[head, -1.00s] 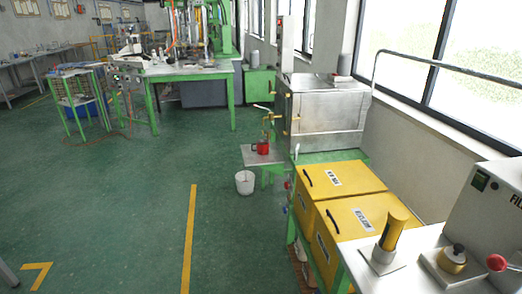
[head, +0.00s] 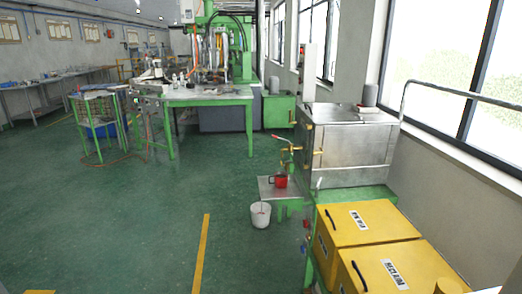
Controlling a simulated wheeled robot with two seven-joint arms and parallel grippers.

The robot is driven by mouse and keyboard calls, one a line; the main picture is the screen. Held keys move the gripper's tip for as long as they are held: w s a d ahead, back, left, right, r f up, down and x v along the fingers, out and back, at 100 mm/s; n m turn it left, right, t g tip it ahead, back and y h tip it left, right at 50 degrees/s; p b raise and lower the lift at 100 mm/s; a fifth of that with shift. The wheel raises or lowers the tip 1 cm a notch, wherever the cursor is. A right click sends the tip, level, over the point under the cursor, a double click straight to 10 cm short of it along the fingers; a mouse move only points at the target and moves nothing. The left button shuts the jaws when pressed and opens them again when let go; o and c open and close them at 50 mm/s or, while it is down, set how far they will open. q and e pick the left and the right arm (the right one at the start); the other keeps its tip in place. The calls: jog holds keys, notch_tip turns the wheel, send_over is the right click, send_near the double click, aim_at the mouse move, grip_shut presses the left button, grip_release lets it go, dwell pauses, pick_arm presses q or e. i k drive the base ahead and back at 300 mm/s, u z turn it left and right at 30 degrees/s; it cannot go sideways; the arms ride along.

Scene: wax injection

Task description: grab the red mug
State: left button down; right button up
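The red mug (head: 279,181) stands upright on a small grey metal shelf (head: 266,192) in front of the steel wax tank (head: 348,150). Brass taps (head: 289,148) on the tank are just above and beside the mug. The mug is still some distance ahead in the head view, right of the middle. Neither of my grippers shows in the view.
A white bucket (head: 260,215) stands on the floor below the shelf. Yellow bins (head: 368,222) stand on the near right. A green-legged workbench (head: 208,95) and a rack (head: 100,125) are farther back. The green floor (head: 140,220) at the left and middle is clear.

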aim_at(278, 180)
jog(key=u, duration=0.3)
jog(key=i, duration=1.9)
jog(key=z, duration=0.25)
jog(key=i, duration=2.1)
jog(key=z, duration=0.55)
